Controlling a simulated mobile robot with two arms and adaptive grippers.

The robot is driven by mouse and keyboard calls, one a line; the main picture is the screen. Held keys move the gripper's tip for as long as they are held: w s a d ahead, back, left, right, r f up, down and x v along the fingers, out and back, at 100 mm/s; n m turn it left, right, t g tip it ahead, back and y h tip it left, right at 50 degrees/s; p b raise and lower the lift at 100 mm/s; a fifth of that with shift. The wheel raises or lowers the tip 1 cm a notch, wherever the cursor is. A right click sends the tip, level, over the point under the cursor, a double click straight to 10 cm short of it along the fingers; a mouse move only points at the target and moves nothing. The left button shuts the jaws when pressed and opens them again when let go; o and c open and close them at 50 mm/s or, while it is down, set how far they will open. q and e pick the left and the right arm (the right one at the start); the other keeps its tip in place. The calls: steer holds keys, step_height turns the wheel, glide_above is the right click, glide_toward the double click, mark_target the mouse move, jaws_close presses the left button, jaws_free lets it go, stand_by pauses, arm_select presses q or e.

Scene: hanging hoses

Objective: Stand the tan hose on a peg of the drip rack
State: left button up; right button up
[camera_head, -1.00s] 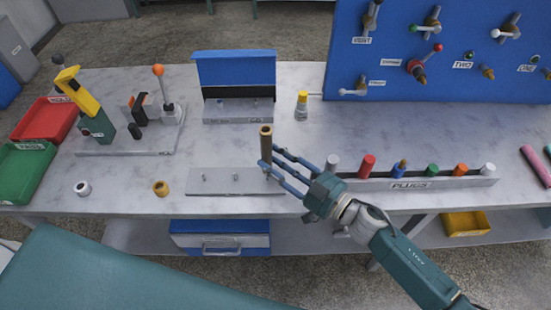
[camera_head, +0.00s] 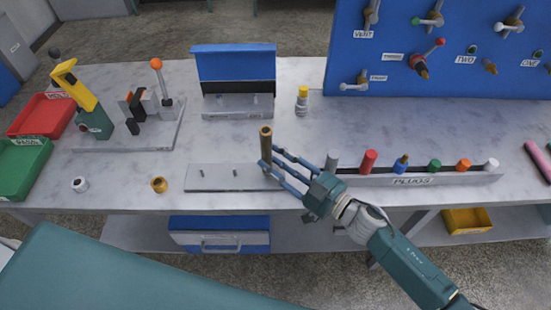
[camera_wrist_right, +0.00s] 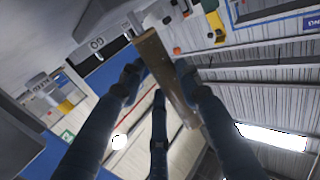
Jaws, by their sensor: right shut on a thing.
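The tan hose (camera_head: 266,140) is a short brown tube with an open top, standing upright in the fingers of my right gripper (camera_head: 270,163). The gripper is shut on it. In the right wrist view the hose (camera_wrist_right: 163,70) runs between the blue fingers. The drip rack (camera_head: 213,184) is a flat grey plate with short pegs; two bare pegs show left of the hose. The hose is over the rack's right end. Its lower end is hidden by the fingers, so I cannot tell whether it is around a peg. My left gripper is not in view.
Right of the rack is the plugs strip (camera_head: 413,181) with several coloured plugs. A brass ring (camera_head: 159,185) and a white ring (camera_head: 80,184) lie to the left. A yellow-capped bottle (camera_head: 302,101) and an open blue box (camera_head: 234,68) stand behind. The bench between is clear.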

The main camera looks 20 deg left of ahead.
steer(key=shift+f+b, duration=0.8)
steer(key=shift+f, duration=0.35)
steer(key=o, duration=1.2)
steer(key=v, duration=1.2)
steer(key=shift+s, duration=0.1)
